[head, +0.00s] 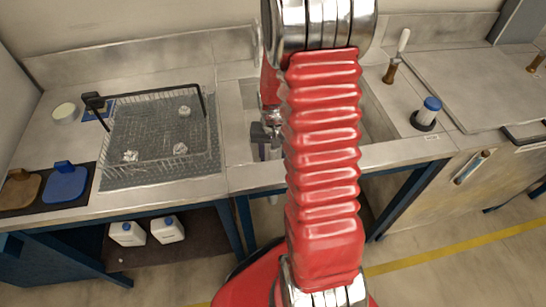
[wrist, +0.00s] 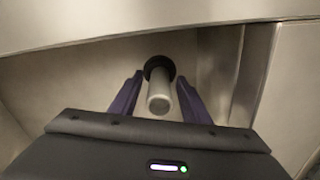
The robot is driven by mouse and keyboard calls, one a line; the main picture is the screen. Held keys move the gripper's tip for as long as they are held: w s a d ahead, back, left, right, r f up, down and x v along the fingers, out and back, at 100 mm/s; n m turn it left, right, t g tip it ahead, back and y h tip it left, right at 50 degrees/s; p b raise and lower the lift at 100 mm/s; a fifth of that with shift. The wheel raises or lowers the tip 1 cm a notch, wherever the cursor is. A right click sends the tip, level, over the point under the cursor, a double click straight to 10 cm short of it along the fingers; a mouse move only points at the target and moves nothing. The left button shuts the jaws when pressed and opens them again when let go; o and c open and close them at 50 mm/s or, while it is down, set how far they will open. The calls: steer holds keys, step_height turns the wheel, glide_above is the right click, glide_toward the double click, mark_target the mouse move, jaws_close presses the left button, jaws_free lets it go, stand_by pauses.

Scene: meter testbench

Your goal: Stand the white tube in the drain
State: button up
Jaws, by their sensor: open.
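The white tube (wrist: 159,92) shows in the wrist view as a pale grey-white cylinder with its near end towards the camera. Its far end meets the dark round drain (wrist: 152,65) in the sink floor, and it appears to stand in it, slightly tilted in the picture. My gripper (wrist: 160,90) is open, with one dark finger on each side of the tube and a gap on both sides. In the head view my gripper (head: 264,140) is down in the sink (head: 380,120), partly behind my red arm. I cannot make out the tube or the drain there.
A wire basket (head: 160,125) with crumpled white pieces stands on the drainboard left of the sink. A blue-capped container (head: 427,112) and a brush (head: 396,58) stand to the right. The sink wall (wrist: 225,70) rises close to my right finger.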

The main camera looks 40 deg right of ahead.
steer(key=shift+r, duration=0.1)
step_height(320, 180, up, 12)
stand_by(0.7)
steer(key=shift+r, duration=0.1)
stand_by(0.4)
steer(key=shift+a+r, duration=0.25)
steer(key=shift+a, duration=0.05)
steer(key=s+a+r+n+t, duration=0.2)
steer(key=s+a+r+n, duration=0.2)
steer(key=a+r, duration=0.4)
steer(key=s+a+r+n+t, duration=0.3)
steer(key=s+a+r, duration=0.4)
steer(key=a, duration=0.4)
steer(key=shift+s+a+r+n+t, duration=0.15)
steer(key=shift+s+r+n+t, duration=0.15)
steer(key=shift+r+n, duration=0.45)
